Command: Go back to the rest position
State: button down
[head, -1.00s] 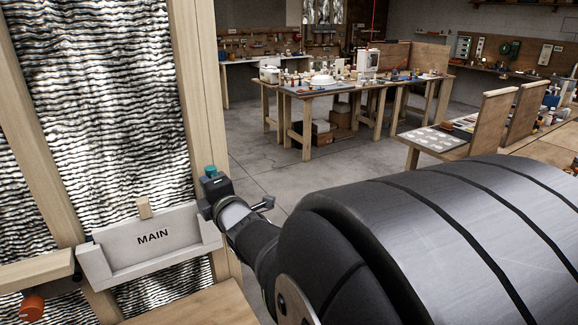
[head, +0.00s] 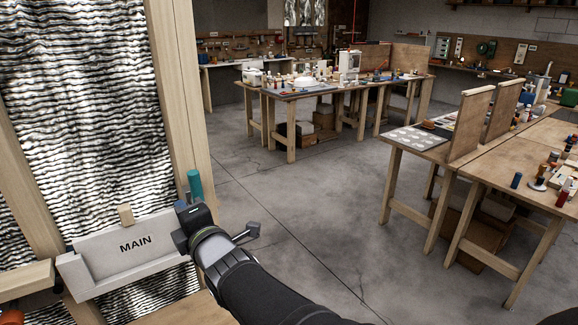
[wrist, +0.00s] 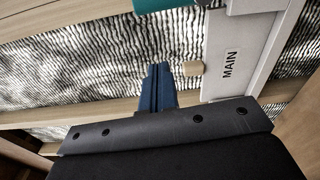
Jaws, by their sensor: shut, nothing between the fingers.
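My gripper shows in the head view (head: 188,214) at the right end of the white tray marked MAIN (head: 100,266); my forearm comes in from the lower right. In the wrist view its dark blue fingers (wrist: 158,78) are closed together with nothing between them. They point toward the silvery foil wall, apart from the MAIN tray (wrist: 222,90). A teal cylinder (head: 194,184) stands upright just behind my gripper, its lower end hidden. Its edge also shows at the top of the wrist view (wrist: 160,4).
Wooden studs (head: 180,90) frame the foil wall (head: 85,100). A wooden peg (head: 125,214) rises behind the tray. A cluttered workbench (head: 468,165) stands at right and another (head: 330,88) at the back. The concrete floor (head: 300,200) between them is clear.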

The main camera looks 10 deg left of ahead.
jog(key=shift+v, duration=2.25)
jog(key=w+a, duration=0.5)
jog(key=w, duration=0.5)
jog(key=shift+a, duration=0.4)
